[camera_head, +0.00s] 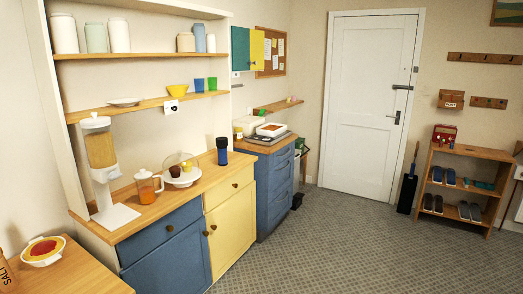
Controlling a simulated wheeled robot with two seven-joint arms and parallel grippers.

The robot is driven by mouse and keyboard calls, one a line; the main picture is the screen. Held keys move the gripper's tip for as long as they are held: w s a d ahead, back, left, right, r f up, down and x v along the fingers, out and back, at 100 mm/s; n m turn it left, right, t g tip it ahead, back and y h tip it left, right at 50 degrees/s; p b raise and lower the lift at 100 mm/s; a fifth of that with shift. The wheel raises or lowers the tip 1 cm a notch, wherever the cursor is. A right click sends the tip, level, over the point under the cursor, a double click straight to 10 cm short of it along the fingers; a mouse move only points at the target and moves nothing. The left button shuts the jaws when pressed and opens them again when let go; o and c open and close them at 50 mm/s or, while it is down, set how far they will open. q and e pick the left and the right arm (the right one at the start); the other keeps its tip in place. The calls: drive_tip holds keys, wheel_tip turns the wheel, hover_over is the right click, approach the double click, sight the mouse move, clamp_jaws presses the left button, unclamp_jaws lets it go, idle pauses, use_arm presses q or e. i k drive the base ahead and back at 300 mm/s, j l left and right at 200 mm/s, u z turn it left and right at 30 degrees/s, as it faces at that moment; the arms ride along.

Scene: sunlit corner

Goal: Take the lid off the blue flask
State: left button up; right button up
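A blue flask (222,152) with a dark top stands upright on the wooden counter (205,178), near its right end. The dark top sits on the blue body; at this size I cannot make out the lid's seam. Neither of my grippers shows in the head view, so I cannot see either one relative to the flask.
On the counter left of the flask stand a plate with small items (182,179), an orange jug (147,188) and a cereal dispenser (102,160). A shelf (150,102) hangs above. A wooden table edge (85,272) is at front left. The grey floor (330,245) is clear.

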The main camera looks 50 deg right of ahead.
sight(221, 152)
drive_tip(key=z, duration=1.2)
drive_tip(key=i+l, duration=0.15)
drive_tip(key=i, duration=0.25)
drive_tip(key=i+l+u, duration=0.1)
drive_tip(key=i, duration=0.25)
drive_tip(key=i+l, duration=0.2)
drive_tip(key=i, duration=0.2)
